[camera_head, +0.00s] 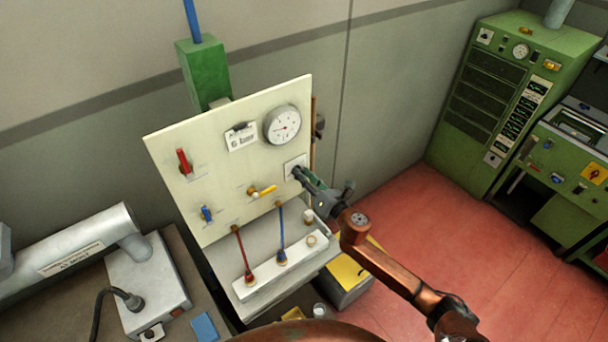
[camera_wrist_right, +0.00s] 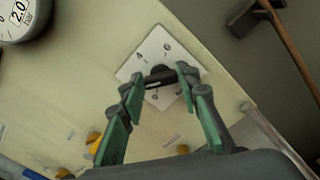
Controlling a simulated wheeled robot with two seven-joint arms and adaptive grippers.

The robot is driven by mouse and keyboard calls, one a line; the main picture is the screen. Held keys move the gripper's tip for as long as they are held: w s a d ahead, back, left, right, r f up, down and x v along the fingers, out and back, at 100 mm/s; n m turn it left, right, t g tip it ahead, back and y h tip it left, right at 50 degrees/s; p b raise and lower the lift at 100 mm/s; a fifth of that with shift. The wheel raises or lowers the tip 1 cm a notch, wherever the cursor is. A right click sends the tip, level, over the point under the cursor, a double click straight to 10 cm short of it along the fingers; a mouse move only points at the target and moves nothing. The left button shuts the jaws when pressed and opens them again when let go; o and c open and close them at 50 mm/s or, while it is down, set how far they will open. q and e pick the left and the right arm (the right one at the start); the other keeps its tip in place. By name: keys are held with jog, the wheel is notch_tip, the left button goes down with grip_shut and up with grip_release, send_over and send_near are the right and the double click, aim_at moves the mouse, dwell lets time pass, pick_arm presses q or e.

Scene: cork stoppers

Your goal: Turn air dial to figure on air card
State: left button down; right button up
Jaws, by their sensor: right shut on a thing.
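The air card (camera_head: 240,138) on the cream panel reads "6 bar". The air dial is a black knob (camera_wrist_right: 160,76) on a white square plate (camera_wrist_right: 138,62), which also shows in the head view (camera_head: 291,164). Small figures ring the knob; a 4 and what looks like a 6 show on the plate's upper side. My right gripper (camera_head: 302,176) is at the dial, and in the right wrist view its green-padded fingers (camera_wrist_right: 164,84) are shut on the knob. Where the knob points cannot be told. My left gripper is not in view.
A round gauge (camera_head: 283,125) sits above the dial; its label reads 2.0 in the wrist view (camera_wrist_right: 20,12). Red (camera_head: 184,161), blue (camera_head: 207,214) and yellow (camera_head: 263,191) levers are on the panel. Below, a white block (camera_head: 262,278) holds red and blue-stemmed pieces.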

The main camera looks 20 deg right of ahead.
jog(key=m+p, duration=0.2)
jog(key=m, duration=0.5)
jog(key=m+p, duration=0.3)
jog(key=m, duration=0.5)
jog(key=m+p, duration=0.2)
jog(key=m, duration=0.6)
jog(key=shift+f+p, duration=0.3)
jog(key=shift+f, duration=0.1)
dwell(0.3)
jog(key=o, duration=1.2)
jog(key=shift+c, duration=0.2)
